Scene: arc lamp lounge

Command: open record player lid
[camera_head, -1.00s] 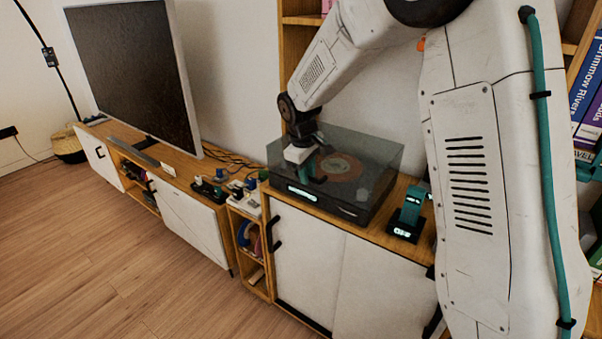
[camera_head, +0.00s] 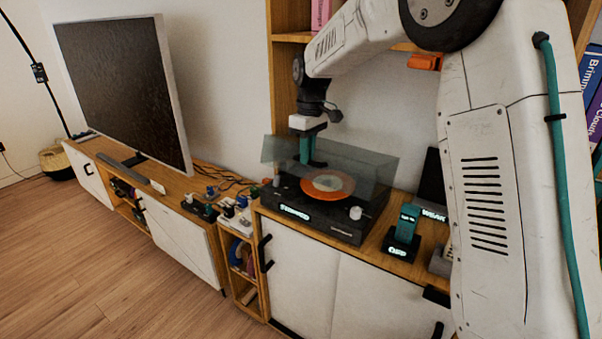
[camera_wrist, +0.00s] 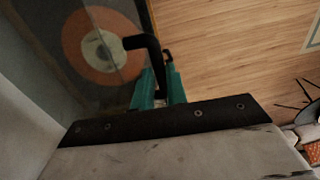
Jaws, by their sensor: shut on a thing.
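The record player (camera_head: 320,215) is a dark box on the wooden cabinet, with an orange record (camera_head: 328,187) on its platter. Its see-through lid (camera_head: 365,170) is raised at a tilt, its front edge above the deck. My gripper (camera_head: 308,160) is at the lid's front left, with its teal fingers pointing down. In the wrist view my gripper (camera_wrist: 160,88) is shut on the black lid handle (camera_wrist: 146,43). The record (camera_wrist: 103,46) shows through the lid at upper left there.
A teal device on a dark stand (camera_head: 403,230) is right of the player. Small items and cables (camera_head: 215,195) lie to its left, near the television (camera_head: 122,95). Shelves rise behind. The wooden floor (camera_head: 90,270) in front is clear.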

